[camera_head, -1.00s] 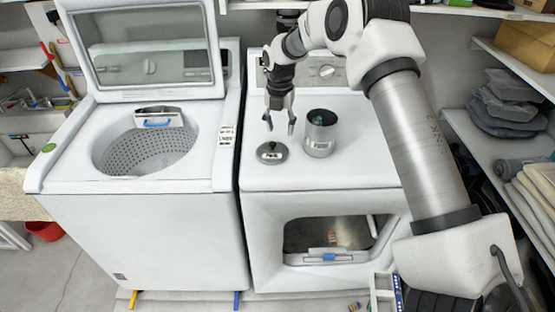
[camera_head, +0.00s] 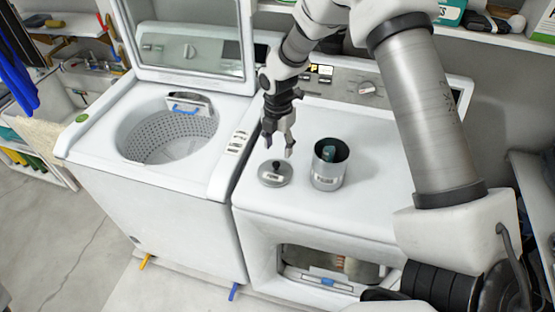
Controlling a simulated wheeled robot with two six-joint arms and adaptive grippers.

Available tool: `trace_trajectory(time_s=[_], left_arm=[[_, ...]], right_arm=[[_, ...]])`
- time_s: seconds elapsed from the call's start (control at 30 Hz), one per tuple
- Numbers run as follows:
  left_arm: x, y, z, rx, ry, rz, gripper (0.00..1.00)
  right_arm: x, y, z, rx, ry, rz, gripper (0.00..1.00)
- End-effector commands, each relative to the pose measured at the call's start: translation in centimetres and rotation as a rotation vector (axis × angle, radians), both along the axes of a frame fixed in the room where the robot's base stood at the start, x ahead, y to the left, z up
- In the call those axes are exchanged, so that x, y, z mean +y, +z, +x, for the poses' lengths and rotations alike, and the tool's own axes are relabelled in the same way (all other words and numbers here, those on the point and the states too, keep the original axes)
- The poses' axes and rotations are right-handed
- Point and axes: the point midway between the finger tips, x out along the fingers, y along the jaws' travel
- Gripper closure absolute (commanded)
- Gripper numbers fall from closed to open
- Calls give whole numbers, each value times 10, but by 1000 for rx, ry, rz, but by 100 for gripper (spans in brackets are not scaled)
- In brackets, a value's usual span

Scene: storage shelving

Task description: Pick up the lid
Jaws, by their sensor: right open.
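The lid (camera_head: 275,174) is a small round grey metal disc with a knob on top and a dark label. It lies flat on the white top of the dryer, left of an open metal canister (camera_head: 329,165) with something teal inside. My right gripper (camera_head: 279,149) is open and points down, with its fingertips just above the lid and a little behind it in the picture. Nothing shows between its fingers. My left gripper is not in view.
The dryer top (camera_head: 375,180) is clear to the right of the canister. An open top-loading washer (camera_head: 110,170) stands to the left with its lid raised. A shelf (camera_head: 500,38) with several items is at the upper right.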

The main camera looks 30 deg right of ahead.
Motion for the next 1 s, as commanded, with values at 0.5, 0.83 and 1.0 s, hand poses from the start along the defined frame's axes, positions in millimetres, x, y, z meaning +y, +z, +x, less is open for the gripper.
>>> trace_trajectory(time_s=[0.5, 0.83, 1.0], left_arm=[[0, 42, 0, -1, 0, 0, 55], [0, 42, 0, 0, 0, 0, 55], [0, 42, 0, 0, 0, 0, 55]], right_arm=[[-1, -56, 1, -3, 1, -2, 47], [-1, -73, 2, -8, 2, -1, 54], [-1, -73, 2, -8, 2, -1, 100]])
